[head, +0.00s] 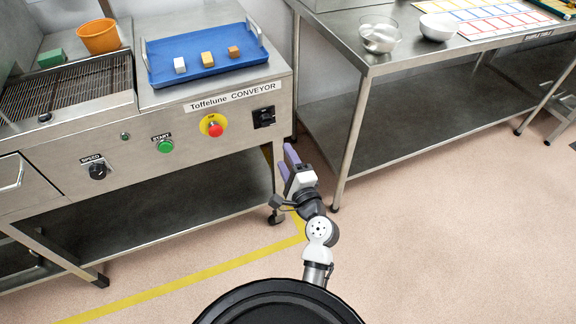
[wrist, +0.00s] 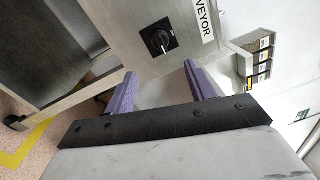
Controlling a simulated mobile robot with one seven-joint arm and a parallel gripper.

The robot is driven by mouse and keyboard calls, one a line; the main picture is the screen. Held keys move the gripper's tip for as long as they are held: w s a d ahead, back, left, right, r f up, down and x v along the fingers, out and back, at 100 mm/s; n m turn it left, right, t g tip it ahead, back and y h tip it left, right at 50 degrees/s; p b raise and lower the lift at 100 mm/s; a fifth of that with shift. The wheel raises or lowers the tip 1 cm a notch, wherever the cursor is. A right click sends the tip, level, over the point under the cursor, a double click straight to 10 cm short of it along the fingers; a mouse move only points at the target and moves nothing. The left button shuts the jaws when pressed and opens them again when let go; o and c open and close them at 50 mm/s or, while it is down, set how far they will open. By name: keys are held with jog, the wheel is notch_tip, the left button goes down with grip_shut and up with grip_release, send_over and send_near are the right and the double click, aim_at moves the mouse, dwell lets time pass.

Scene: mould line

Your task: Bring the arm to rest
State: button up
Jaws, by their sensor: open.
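My gripper (head: 287,163) is at the end of my arm, low in front of the conveyor's right end in the head view. Its two purple fingers are apart with nothing between them. In the wrist view the fingers (wrist: 158,88) also stand apart and empty, with the conveyor's front panel and its black rotary switch (wrist: 159,40) beyond them. My arm is partly folded, standing up and forward from my round dark base at the bottom of the head view.
The conveyor (head: 222,128) stands at left, bearing a blue tray (head: 213,67) with three small blocks, and an orange cup (head: 98,36). A steel table (head: 410,57) with bowls stands at right. Open floor (head: 440,230) lies right of my arm.

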jog(key=shift+s+d, duration=0.15)
jog(key=shift+s, duration=0.25)
